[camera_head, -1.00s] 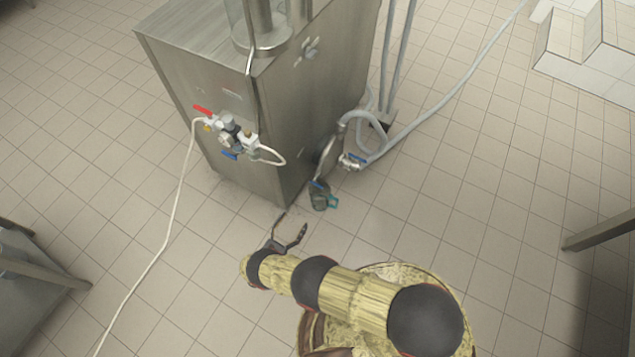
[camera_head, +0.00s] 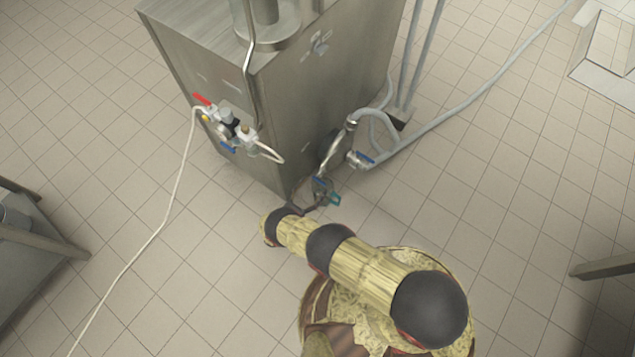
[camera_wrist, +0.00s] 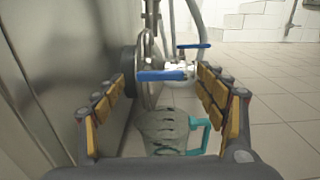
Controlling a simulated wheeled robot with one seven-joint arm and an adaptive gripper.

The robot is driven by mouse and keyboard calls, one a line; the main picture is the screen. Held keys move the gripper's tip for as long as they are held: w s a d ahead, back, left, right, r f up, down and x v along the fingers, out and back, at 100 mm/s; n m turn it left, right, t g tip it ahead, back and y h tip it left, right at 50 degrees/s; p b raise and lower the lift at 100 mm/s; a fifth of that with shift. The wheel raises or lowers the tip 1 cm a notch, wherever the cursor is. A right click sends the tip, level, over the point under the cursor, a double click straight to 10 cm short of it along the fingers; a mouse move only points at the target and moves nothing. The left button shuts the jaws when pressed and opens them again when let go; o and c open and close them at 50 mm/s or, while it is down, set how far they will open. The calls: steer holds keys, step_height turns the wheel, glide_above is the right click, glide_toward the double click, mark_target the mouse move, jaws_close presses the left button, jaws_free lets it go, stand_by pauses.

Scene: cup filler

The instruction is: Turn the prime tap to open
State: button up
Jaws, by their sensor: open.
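My gripper (camera_head: 312,205) is open beside the lower front corner of the steel machine. In the wrist view, a tap with a blue lever handle (camera_wrist: 163,75) lies ahead, its lever appearing between my open fingertips (camera_wrist: 160,78). The lever lies roughly level across the view, and I see a gap on either side. I take this to be the prime tap; its blue handle (camera_head: 320,183) also shows in the head view. How far ahead of the fingertips it is, I cannot tell.
A jug with a teal handle (camera_wrist: 168,132) stands below the tap. Another blue-handled valve (camera_wrist: 193,46) sits behind on the hose. The machine's steel side (camera_wrist: 60,70) rises close on the left. Tiled floor on the right is clear.

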mark_target(318, 181)
steer(key=shift+x, duration=1.55)
steer(key=shift+c, duration=0.7)
steer(key=c, duration=1)
